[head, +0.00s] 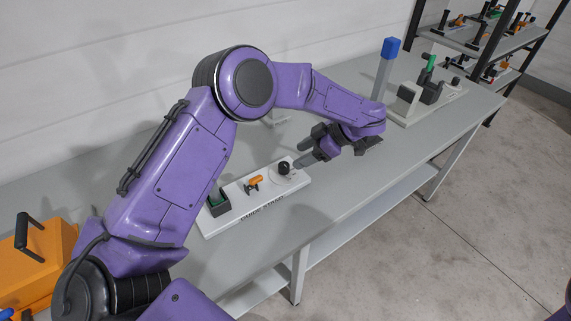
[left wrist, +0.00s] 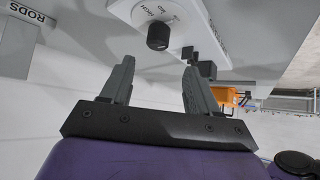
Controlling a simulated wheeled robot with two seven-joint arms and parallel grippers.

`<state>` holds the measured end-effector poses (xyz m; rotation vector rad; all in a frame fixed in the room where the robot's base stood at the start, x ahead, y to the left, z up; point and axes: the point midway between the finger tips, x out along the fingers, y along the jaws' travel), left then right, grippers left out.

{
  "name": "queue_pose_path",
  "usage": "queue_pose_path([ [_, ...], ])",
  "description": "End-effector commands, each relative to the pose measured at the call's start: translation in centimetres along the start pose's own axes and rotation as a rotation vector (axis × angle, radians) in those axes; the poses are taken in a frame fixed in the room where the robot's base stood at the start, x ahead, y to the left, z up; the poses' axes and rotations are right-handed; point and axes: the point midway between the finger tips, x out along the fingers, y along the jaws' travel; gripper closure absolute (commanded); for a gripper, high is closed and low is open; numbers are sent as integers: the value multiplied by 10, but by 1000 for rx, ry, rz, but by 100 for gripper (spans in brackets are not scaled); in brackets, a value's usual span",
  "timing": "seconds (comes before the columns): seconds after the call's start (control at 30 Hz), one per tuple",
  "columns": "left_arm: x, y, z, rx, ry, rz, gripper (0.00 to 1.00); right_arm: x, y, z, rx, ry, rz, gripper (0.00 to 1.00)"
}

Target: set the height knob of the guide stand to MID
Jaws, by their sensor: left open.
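The guide stand (head: 236,203) is a long white base on the bench, lettered along its front edge. Its black round height knob (head: 284,168) stands at the right end on a pale dial. In the left wrist view the knob (left wrist: 158,37) is at the upper middle, beside dial marks reading HIGH and MID. I cannot tell which mark it points to. My left gripper (head: 301,155) is just right of the knob. In the left wrist view the gripper (left wrist: 159,66) is open and empty, its fingers apart, with the knob beyond the tips. My right gripper is not in view.
The stand also carries an orange clamp (head: 254,181) and a dark block with green (head: 218,203). Behind my gripper stand a blue-topped post (head: 385,68) and another fixture (head: 430,95). An orange case (head: 30,265) sits at lower left. The bench front edge is clear.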

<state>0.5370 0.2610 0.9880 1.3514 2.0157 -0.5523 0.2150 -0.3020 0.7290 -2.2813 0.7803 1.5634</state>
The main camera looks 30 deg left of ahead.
Motion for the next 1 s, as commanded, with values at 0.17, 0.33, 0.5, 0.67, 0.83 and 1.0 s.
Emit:
queue_pose_path([
  [0.17,40,0,-2,4,2,-6,40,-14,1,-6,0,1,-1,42],
  [0.33,70,0,-1,3,2,-5,40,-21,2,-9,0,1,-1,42],
  [0.5,82,1,0,1,0,-2,40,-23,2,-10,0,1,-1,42],
  [0.67,83,1,0,1,0,-1,40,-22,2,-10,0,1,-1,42],
  [0.83,83,1,0,1,0,-1,79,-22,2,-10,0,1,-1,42],
  [1.0,83,1,0,0,1,-1,93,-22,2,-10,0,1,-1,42],
])
